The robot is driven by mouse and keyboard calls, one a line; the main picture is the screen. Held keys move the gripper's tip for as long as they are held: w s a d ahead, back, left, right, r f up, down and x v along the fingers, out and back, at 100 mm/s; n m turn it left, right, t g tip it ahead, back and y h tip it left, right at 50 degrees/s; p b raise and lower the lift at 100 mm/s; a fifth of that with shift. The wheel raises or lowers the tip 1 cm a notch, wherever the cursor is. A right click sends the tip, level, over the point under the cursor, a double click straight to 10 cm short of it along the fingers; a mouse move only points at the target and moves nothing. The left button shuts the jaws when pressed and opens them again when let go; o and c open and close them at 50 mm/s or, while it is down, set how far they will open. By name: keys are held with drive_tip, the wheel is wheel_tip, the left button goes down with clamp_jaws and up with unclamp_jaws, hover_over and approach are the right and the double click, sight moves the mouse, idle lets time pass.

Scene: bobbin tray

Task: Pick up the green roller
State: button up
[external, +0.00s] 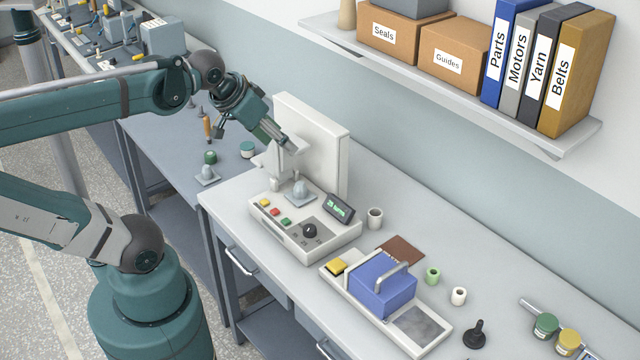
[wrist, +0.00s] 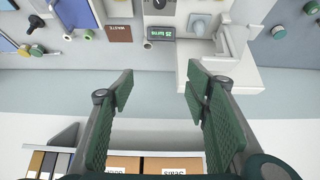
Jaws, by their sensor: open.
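A small light-green roller (external: 433,275) with a hole in its top stands upright on the bench, right of the blue block, in the external view. It also shows small at the upper left of the wrist view (wrist: 88,34). A tool with a darker green round end (external: 545,326) lies farther right, so which one is the green roller is not certain. My gripper (external: 286,143) is above the white machine (external: 318,130), well left of both. In the wrist view my gripper (wrist: 158,82) has its fingers apart with nothing between them.
A white roller (external: 458,296) stands close to the light-green one. A brown card (external: 402,249), grey cup (external: 375,218), blue block (external: 382,290) and black knob (external: 475,334) are nearby. A shelf (external: 470,85) with boxes and binders overhangs behind.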

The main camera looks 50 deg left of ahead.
drive_tip(key=w+a+r+n+g+y+b, duration=0.15)
drive_tip(key=w+a+r+n, duration=0.35)
drive_tip(key=w+a, duration=0.7)
drive_tip(key=n+g+h+b, duration=0.2)
drive_tip(key=n+g+b, duration=0.35)
drive_tip(key=n, duration=0.25)
hover_over(225, 158)
drive_tip(key=shift+y, duration=0.25)
wheel_tip(225, 158, down, 45)
drive_tip(key=shift+w+a+r, duration=0.1)
drive_tip(key=shift+f, duration=1.35)
